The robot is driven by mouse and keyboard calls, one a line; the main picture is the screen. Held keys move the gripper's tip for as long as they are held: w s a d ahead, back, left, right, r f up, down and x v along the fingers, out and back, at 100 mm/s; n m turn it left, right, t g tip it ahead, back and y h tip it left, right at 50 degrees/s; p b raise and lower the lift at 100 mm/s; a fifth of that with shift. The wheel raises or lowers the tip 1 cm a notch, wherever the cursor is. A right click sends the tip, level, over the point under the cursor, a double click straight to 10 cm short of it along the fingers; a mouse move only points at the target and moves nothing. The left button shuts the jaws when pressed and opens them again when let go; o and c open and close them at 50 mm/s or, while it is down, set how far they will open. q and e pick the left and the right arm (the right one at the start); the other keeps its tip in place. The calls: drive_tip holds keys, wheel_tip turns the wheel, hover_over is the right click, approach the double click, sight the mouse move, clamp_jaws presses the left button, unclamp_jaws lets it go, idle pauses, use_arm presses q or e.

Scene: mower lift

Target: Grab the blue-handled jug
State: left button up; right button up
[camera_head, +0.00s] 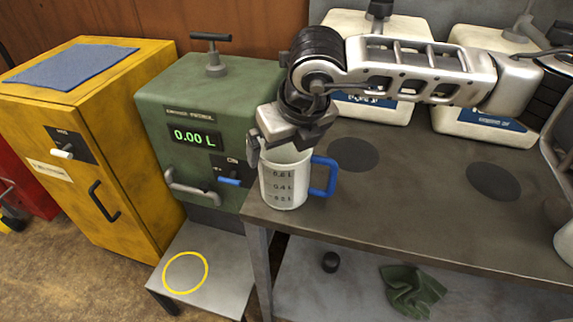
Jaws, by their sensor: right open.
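The jug (282,190) is a white measuring cup with dark volume marks and a blue handle (330,178) on its right side. It stands upright on the left front corner of the dark workbench (430,215). My right gripper (276,147) is open at the jug's top, with one finger by the left of the rim. The gripper hides part of the rim. I cannot tell whether it touches the jug. My left gripper is not in view.
A green dispenser (190,100) reading 0.00 L stands left of the bench, above a low plate (222,262) with a yellow ring. A yellow cabinet (130,170) is farther left. White canisters (385,107) stand at the back. A green cloth (410,290) lies on the lower shelf.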

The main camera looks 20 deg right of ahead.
drive_tip(key=shift+w+f, duration=0.2)
drive_tip(key=shift+f, duration=0.35)
drive_tip(key=c, duration=1.1)
drive_tip(key=shift+r, duration=0.1)
drive_tip(key=shift+r, duration=0.1)
